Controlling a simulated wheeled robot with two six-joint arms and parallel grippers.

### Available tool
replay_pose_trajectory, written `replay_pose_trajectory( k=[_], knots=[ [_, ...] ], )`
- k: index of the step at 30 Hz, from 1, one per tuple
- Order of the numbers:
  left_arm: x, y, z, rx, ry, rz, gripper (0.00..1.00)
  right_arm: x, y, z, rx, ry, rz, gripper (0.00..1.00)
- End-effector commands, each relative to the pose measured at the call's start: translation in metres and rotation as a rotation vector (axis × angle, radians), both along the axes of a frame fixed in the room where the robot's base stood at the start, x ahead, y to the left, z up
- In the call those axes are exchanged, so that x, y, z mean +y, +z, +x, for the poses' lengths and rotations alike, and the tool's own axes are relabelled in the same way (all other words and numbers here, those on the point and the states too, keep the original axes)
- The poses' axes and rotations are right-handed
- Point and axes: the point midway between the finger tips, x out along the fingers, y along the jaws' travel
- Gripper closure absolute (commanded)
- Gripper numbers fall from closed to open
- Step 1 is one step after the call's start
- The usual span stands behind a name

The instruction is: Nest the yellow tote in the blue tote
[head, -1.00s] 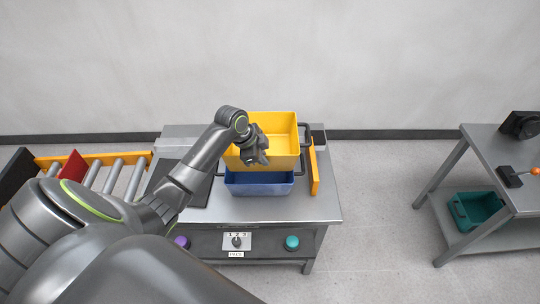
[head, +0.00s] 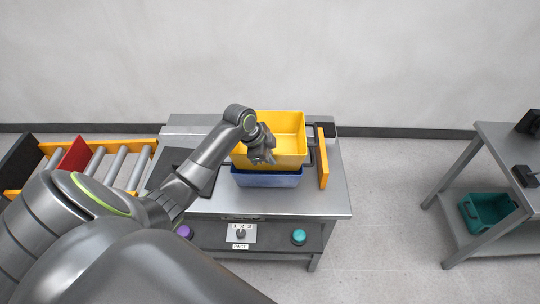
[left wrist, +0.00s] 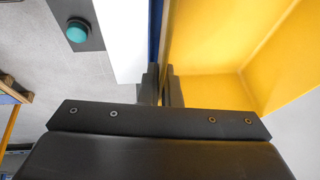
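The yellow tote (head: 288,144) is upright over the blue tote (head: 268,180) on the metal table, hiding most of it. Only a strip of the blue front wall shows below the yellow one. How deep the yellow tote sits inside cannot be told. My left gripper (head: 262,155) is at the yellow tote's near left wall. In the left wrist view its fingers (left wrist: 162,88) are closed on the edge of the yellow wall (left wrist: 210,60), with a blue strip (left wrist: 156,28) beside it. My right gripper is not in view.
An orange guide bar (head: 323,160) stands right of the totes. A roller conveyor (head: 110,170) is on the left. Purple and teal (head: 298,237) buttons are on the table's front. A side table (head: 500,150) at right has a teal bin (head: 487,212) on its shelf.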

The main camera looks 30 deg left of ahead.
Motion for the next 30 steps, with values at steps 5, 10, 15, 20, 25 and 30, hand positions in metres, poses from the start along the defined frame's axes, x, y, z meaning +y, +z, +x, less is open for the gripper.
replay_pose_trajectory(
  k=[5, 10, 15, 20, 25, 30],
  knots=[
    [0.0, -0.011, 0.001, -0.003, 0.0, 0.001, 1.0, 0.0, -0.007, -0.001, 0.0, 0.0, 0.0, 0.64],
    [0.0, -0.021, 0.001, -0.002, -0.001, 0.0, 1.0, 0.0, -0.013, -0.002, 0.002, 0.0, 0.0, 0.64],
    [0.0, -0.028, 0.001, -0.003, -0.001, 0.0, 1.0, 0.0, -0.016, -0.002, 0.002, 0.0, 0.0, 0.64],
    [0.0, -0.03, 0.001, -0.004, -0.001, 0.0, 1.0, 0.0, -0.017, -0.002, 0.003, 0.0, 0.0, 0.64],
    [0.0, -0.03, 0.001, -0.003, -0.001, 0.0, 1.0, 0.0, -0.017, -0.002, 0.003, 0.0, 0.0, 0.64],
    [0.0, -0.03, 0.001, -0.003, -0.001, 0.0, 1.0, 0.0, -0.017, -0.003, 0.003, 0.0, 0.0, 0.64]
  ],
)
